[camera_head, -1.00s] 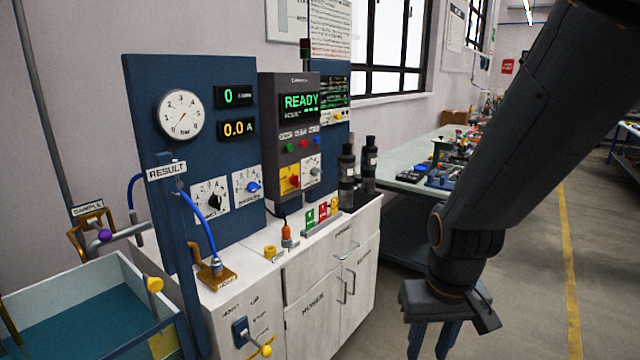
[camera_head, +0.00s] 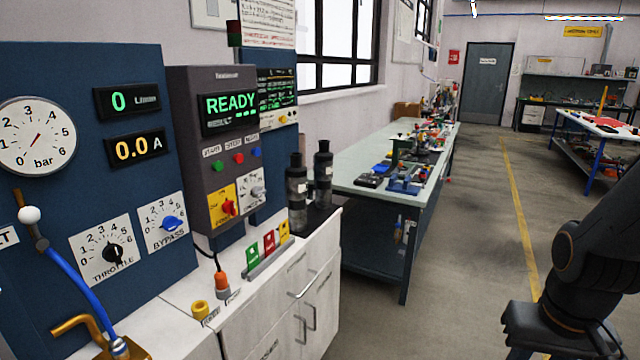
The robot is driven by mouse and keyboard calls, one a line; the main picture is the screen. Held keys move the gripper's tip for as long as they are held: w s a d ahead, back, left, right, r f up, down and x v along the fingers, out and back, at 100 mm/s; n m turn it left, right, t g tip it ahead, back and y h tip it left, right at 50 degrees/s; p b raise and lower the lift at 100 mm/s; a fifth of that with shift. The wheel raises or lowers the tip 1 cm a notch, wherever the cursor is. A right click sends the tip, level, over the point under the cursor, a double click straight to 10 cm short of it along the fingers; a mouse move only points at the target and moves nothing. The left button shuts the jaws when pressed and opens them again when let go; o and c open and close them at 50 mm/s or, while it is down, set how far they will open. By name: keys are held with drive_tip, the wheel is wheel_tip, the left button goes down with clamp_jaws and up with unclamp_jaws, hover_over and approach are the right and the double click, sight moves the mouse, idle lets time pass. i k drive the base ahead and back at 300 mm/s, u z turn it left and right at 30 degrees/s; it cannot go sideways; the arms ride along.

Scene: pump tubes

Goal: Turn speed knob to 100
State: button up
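The dark control box (camera_head: 205,140) stands at the left middle, with a green READY display (camera_head: 230,108). At its lower right is a grey knob (camera_head: 257,192) on a white dial plate, likely the speed knob; its label and pointer are too small to read. Beside it is a red knob (camera_head: 228,207) on a yellow plate. My gripper (camera_head: 535,350) hangs at the bottom right, far from the box and touching nothing in view. Its fingers are mostly cut off by the frame's lower edge.
The blue panel (camera_head: 85,180) at left carries a gauge (camera_head: 36,137), a black throttle knob (camera_head: 113,252) and a blue bypass knob (camera_head: 172,224). A white cabinet (camera_head: 290,295) stands below. A cluttered bench (camera_head: 365,235) stands behind. The floor between bench and arm is clear.

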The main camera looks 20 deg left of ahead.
sight(257, 191)
drive_tip(key=z, duration=0.2)
drive_tip(key=i, duration=0.65)
drive_tip(key=u, duration=0.55)
drive_tip(key=i, duration=0.8)
drive_tip(key=u, duration=0.65)
